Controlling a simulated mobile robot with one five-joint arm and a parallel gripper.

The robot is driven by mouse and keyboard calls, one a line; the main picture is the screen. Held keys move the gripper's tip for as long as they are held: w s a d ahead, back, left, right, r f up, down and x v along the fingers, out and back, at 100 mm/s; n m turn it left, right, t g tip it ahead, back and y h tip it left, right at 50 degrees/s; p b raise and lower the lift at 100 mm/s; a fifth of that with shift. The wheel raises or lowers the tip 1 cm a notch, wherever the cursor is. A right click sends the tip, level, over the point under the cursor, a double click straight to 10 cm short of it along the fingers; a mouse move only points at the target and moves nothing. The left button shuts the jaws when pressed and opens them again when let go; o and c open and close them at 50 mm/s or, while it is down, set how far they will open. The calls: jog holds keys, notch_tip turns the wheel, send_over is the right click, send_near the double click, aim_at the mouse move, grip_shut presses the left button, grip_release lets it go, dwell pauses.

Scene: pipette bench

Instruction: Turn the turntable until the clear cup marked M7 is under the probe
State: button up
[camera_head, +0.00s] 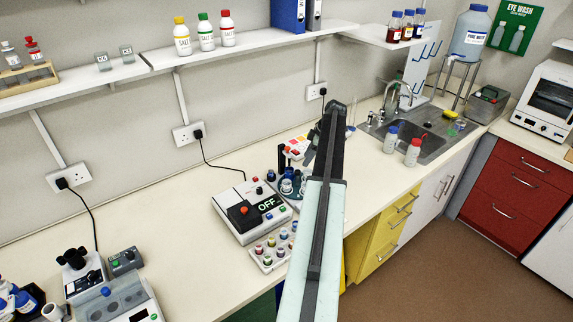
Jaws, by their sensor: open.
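A dark blue turntable (274,187) stands on the bench just behind and left of my arm, with small clear cups (287,186) and blue parts on it. My arm hides its right side. A dark upright post with a red-and-white part (290,152) rises at its back; it may carry the probe, whose tip I cannot make out. The cup marks are too small to read, so I cannot tell which cup is M7. My gripper (308,162) is small and dark beside the turntable, at the far end of my arm, and is open. I cannot tell whether it touches anything.
A white instrument reading OFF (252,212) sits left of the turntable. A rack of coloured caps (262,262) lies in front, partly behind my arm. Two bottles (390,140) stand near the sink (432,142). The bench to the left (150,225) is mostly clear.

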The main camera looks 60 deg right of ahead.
aim_at(298, 171)
jog(key=b+x, duration=0.7)
jog(key=x, duration=0.1)
jog(key=shift+w, duration=0.2)
jog(key=shift+r, duration=0.1)
grip_shut()
dwell(1.2)
